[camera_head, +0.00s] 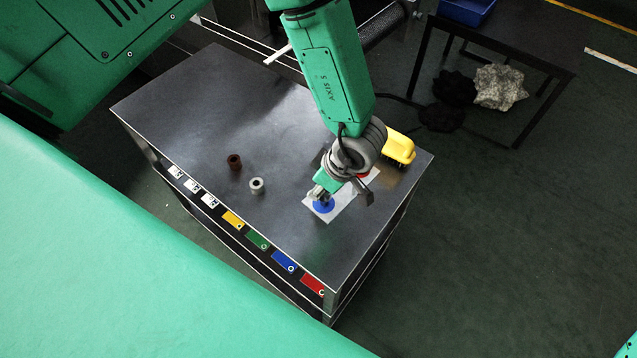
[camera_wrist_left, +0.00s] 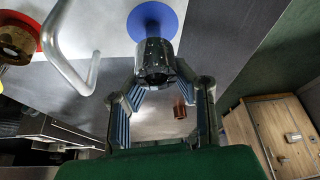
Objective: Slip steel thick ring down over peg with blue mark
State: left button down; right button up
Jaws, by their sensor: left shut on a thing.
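My left gripper (camera_head: 325,196) is low over the white plate and shut on a dark, shiny steel ring (camera_wrist_left: 155,64), which shows between its fingertips (camera_wrist_left: 159,80) in the left wrist view. The ring is directly over or at the blue mark (camera_wrist_left: 152,15), a round disc that also shows in the head view (camera_head: 323,206). The peg there is hidden by the ring and fingers, so I cannot tell whether the ring is around it. My right gripper is not in view.
A grey ring (camera_head: 256,187) and a brown ring (camera_head: 235,162) stand on the dark table (camera_head: 180,105). The red mark (camera_wrist_left: 40,45) carries a brownish ring-like piece (camera_wrist_left: 14,43). A bent metal rod (camera_wrist_left: 65,65) stands near the gripper. A yellow object (camera_head: 399,148) lies behind the plate (camera_head: 345,205).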

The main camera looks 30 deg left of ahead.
pick_arm(q)
jog(key=shift+a, duration=0.1)
dwell(0.5)
jog(key=shift+a+t+h, duration=0.1)
jog(key=shift+t+h, duration=0.2)
jog(key=shift+s+a+m+t+h+b, duration=0.15)
jog(key=shift+m+t+h+b, duration=0.25)
jog(key=shift+m+h+b, duration=0.25)
jog(key=shift+s+a+f+m+t+h+b, duration=0.2)
jog(key=shift+m+h+b, duration=0.3)
jog(key=shift+b, duration=0.55)
jog(key=shift+w+a+r+m+t+h+b, duration=0.15)
jog(key=shift+m+t+h+b, duration=0.15)
jog(key=shift+h+b, duration=0.5)
jog(key=shift+s+a+f+m+t+h+b, duration=0.1)
jog(key=shift+m+t+h+b, duration=0.25)
jog(key=shift+b, duration=0.9)
jog(key=shift+s+a+m+t+h+b, duration=0.1)
jog(key=shift+a+m+t+h+b, duration=0.25)
jog(key=shift+m+h+b, duration=0.65)
